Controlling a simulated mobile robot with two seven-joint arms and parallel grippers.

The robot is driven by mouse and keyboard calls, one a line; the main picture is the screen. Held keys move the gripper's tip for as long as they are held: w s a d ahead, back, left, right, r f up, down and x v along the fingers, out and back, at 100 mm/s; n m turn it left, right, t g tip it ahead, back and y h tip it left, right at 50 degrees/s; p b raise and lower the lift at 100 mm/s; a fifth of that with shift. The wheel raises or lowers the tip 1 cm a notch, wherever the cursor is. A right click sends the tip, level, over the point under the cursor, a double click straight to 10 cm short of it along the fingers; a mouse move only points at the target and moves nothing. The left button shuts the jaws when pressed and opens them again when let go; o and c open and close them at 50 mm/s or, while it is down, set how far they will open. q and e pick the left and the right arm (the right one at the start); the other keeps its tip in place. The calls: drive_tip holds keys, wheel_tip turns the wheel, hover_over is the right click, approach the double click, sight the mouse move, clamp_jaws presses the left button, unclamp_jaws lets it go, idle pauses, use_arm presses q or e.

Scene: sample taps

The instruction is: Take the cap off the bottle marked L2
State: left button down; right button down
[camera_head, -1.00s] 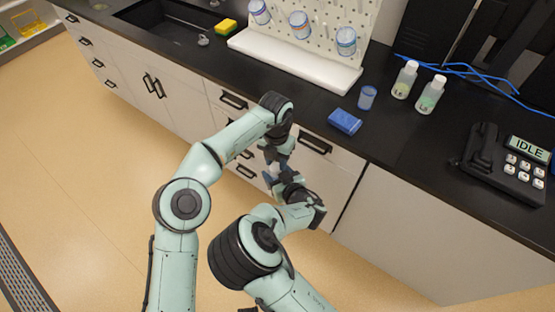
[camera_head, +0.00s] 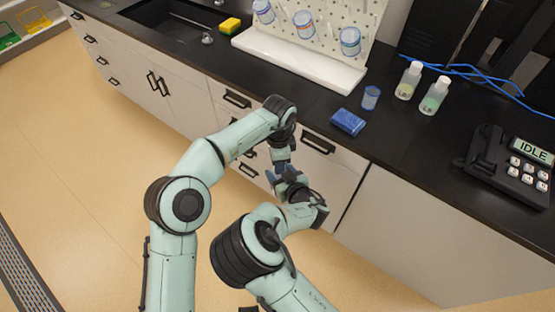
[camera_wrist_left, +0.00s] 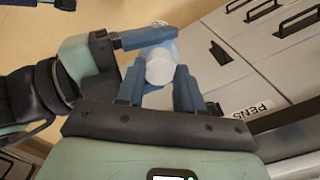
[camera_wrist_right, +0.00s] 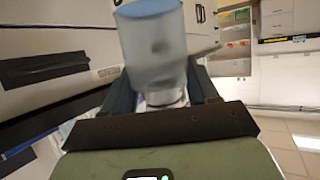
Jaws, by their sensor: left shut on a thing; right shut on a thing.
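My left gripper (camera_head: 281,164) and right gripper (camera_head: 282,180) meet in front of the drawers, below the counter edge. In the left wrist view, the left fingers (camera_wrist_left: 158,80) close around a white cap (camera_wrist_left: 158,70), and a finger of the right gripper crosses the bluish bottle behind it. In the right wrist view, the translucent bottle (camera_wrist_right: 155,48) stands between the right fingers (camera_wrist_right: 160,88), its blue end up in the picture and its narrow whitish end towards the palm. I cannot tell whether cap and bottle are apart. No L2 mark is readable.
On the black counter stand two white-capped bottles (camera_head: 408,82) (camera_head: 434,97), a small blue-tinted container (camera_head: 370,98), a blue block (camera_head: 347,122) and a phone-like device (camera_head: 508,165) reading IDLE. A white pegboard rack (camera_head: 300,62) holds several containers. Drawer handles (camera_head: 318,143) stick out near my grippers.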

use_arm(q)
drive_tip(key=shift+s+d+f+n, duration=0.1)
drive_tip(key=shift+d+f+n, duration=0.05)
drive_tip(key=shift+n, duration=0.4)
drive_tip(key=shift+s+d+f+n, duration=0.1)
drive_tip(key=shift+d+n, duration=0.05)
drive_tip(key=shift+n, duration=0.4)
drive_tip(key=c, duration=0.7)
unclamp_jaws()
drive_tip(key=shift+c, duration=0.2)
drive_tip(key=shift+r, duration=0.1)
